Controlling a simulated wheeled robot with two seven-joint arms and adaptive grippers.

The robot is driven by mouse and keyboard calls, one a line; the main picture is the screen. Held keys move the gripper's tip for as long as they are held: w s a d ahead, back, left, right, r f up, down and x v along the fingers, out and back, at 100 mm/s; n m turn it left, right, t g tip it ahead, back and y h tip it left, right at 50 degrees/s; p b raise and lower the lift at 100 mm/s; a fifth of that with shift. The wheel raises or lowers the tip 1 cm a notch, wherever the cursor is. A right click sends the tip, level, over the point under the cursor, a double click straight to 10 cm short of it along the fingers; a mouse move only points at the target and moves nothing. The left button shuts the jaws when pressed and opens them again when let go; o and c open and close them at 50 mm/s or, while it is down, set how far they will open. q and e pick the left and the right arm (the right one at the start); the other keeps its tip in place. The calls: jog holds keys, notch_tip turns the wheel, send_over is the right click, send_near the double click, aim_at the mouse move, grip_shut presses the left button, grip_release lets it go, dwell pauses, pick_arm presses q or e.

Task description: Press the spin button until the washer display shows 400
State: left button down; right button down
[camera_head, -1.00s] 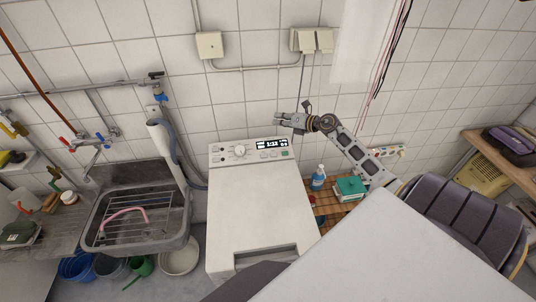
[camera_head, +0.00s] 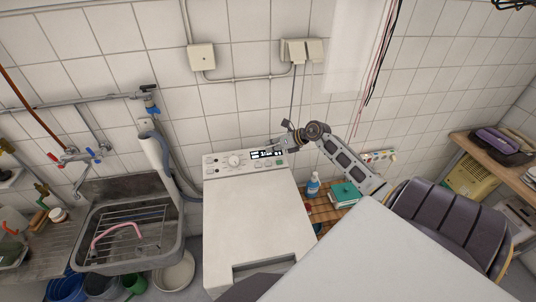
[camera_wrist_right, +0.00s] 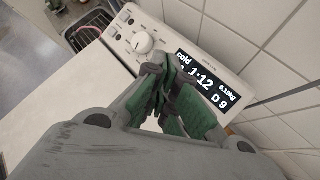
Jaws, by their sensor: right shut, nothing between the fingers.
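The white washer (camera_head: 258,225) stands in the middle of the head view, its control panel (camera_head: 222,165) along the back edge. The panel has a round knob (camera_head: 234,160), a lit display (camera_head: 266,154) and small buttons (camera_head: 268,166) below it. In the right wrist view the display (camera_wrist_right: 205,82) shows "cold", "1:12" and a small weight reading; its lower line is partly hidden. My right gripper (camera_head: 274,145) is shut and empty, over the panel by the display. Its fingertips (camera_wrist_right: 157,64) lie between the knob (camera_wrist_right: 142,42) and display in the wrist view. I cannot tell whether they touch. Button labels are unreadable. My left gripper is out of view.
A sink (camera_head: 130,262) with a wire rack stands left of the washer. A wooden shelf (camera_head: 325,213) with a blue bottle (camera_head: 313,185) and a teal box (camera_head: 345,193) is to the right. The tiled wall (camera_head: 240,110) is close behind the panel.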

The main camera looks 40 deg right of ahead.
jog(key=shift+f, duration=0.2)
jog(key=b, duration=0.6)
send_over(269, 164)
jog(key=shift+s+a+f, duration=0.1)
jog(key=shift+s+f, duration=0.05)
jog(key=shift+f, duration=1.45)
jog(key=shift+s+f, duration=0.15)
jog(key=shift+f, duration=1.4)
jog(key=shift+w+f+b, duration=0.3)
jog(key=shift+f+b, duration=0.3)
jog(key=shift+f, duration=0.3)
jog(key=shift+w+d+f+b, duration=0.15)
jog(key=shift+d+f+b, duration=0.1)
jog(key=shift+f+b, duration=0.45)
jog(key=shift+s+a+r+p, duration=0.1)
jog(key=shift+s+r+p, duration=0.1)
jog(key=shift+r+p, duration=0.65)
jog(key=shift+s+a+r+p, duration=0.1)
jog(key=shift+s+r+p, duration=0.1)
jog(key=shift+r+p, duration=0.6)
jog(key=shift+s+a+r+p, duration=0.15)
jog(key=shift+s+r+p, duration=0.05)
jog(key=shift+r+p, duration=0.6)
jog(key=shift+s+a+r+p, duration=0.1)
jog(key=shift+s+r+p, duration=0.1)
jog(key=shift+r+p, duration=0.6)
